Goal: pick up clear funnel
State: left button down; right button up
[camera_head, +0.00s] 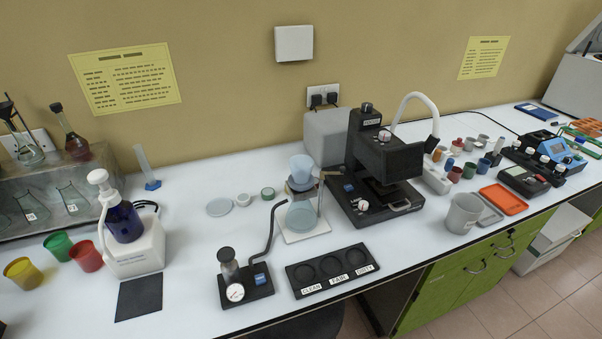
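A pale blue, see-through funnel (302,167) stands upright near the middle of the bench. It sits at the top of a glass flask (301,214) on a small white-based stand (318,229). A dark band shows between the funnel and the flask; the funnel's lower end is hard to make out.
A black microscope-like device (385,160) stands close to the right of the funnel. A black pump with a gauge (245,285) and bent tube is in front left. A black labelled tray (332,269) lies in front.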

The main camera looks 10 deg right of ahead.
dwell(0.4)
pick_arm(q)
jog(key=shift+c, duration=2.1)
grip_release()
jog(key=shift+s, duration=0.1)
